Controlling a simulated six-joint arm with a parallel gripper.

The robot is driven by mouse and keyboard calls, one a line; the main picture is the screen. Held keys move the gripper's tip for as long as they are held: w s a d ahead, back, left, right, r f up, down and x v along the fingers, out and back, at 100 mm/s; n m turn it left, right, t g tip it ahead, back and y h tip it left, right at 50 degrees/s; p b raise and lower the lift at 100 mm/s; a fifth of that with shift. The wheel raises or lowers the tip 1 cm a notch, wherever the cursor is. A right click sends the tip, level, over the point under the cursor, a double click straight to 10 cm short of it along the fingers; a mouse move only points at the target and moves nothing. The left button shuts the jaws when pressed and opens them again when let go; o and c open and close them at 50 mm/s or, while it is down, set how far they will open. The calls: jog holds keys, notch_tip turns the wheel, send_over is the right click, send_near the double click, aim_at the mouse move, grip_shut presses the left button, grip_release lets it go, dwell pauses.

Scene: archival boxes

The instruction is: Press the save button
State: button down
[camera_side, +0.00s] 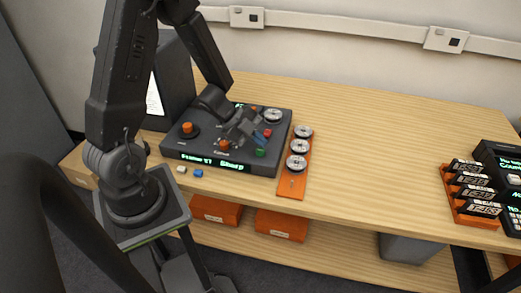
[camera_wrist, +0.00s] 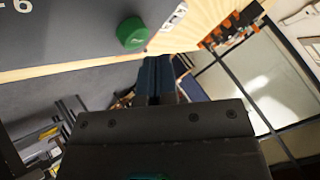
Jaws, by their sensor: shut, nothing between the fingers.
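A dark console (camera_side: 210,160) stands on the wooden bench with a lit strip (camera_side: 212,163) reading about "Frame 17 Sharp". On its right part are a red button (camera_side: 267,132), a blue button (camera_side: 265,143) and a green button (camera_side: 260,153). No legible label shows which one is the save button. The green button also shows in the wrist view (camera_wrist: 132,33), left of and beyond my fingers. My gripper (camera_side: 240,130) is over the console, left of these buttons, shut and empty. In the wrist view its shut fingers (camera_wrist: 158,75) appear apart from the green button.
Orange knobs (camera_side: 187,128) stand up from the console. An orange strip with several reels (camera_side: 291,185) lies right of it. Small white (camera_side: 181,169) and blue (camera_side: 198,173) pieces lie in front. An orange rack of labelled cartridges (camera_side: 472,190) is far right. The mid-bench is clear.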

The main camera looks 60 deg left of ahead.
aim_at(259, 151)
jog(key=shift+f, duration=0.1)
jog(key=shift+f, duration=0.3)
jog(key=shift+f, duration=0.45)
dwell(0.7)
jog(key=shift+r, duration=0.85)
jog(key=shift+r, duration=0.1)
jog(key=shift+r, duration=2.45)
